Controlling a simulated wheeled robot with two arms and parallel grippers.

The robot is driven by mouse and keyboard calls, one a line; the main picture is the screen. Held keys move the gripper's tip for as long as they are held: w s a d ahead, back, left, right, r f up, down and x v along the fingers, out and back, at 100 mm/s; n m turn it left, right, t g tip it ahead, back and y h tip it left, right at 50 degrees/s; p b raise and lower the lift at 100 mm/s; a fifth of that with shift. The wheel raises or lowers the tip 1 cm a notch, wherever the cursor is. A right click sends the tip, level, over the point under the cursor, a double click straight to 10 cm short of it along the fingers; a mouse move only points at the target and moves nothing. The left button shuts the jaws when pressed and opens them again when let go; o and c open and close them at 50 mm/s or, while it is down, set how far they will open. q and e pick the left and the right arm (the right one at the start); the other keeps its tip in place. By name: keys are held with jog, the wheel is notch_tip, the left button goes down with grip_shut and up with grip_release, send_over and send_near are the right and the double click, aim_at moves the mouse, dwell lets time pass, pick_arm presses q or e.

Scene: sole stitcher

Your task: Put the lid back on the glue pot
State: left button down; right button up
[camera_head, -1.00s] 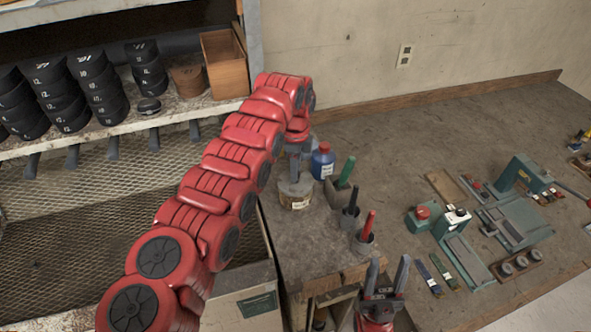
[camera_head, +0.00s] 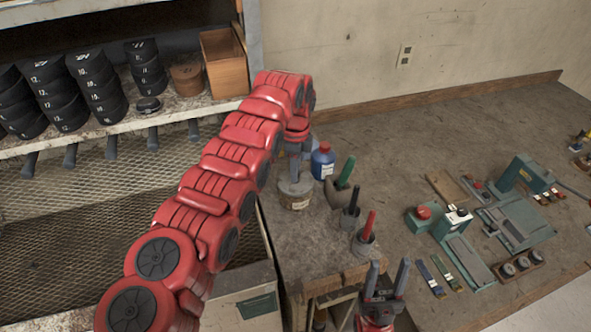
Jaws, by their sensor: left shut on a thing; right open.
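The glue pot (camera_head: 296,203) is a short tan tin with a pale label, standing on the left end of the bench. A grey lid (camera_head: 295,186) is on or right over its top; I cannot tell whether it is fully seated. My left gripper (camera_head: 294,174) points down over the pot, its fingers shut on the lid; the red arm hides part of it. My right gripper (camera_head: 387,280) is open and empty at the front edge of the bench, fingers pointing up in the picture.
A blue bottle with a red cap (camera_head: 323,161) stands right behind the pot. Holders with green (camera_head: 346,172), black (camera_head: 353,200) and red (camera_head: 369,225) handles stand to its right. A shelf with black rolls (camera_head: 94,85) is at left. Green machines (camera_head: 515,222) stand further right.

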pick_arm(q)
jog(key=shift+c, duration=0.2)
grip_release()
dwell(0.5)
jog(key=shift+r, duration=0.1)
jog(key=shift+r, duration=1.25)
jog(key=shift+r+p, duration=0.65)
jog(key=shift+r, duration=0.5)
jog(key=shift+r+p, duration=0.65)
jog(key=shift+r, duration=0.4)
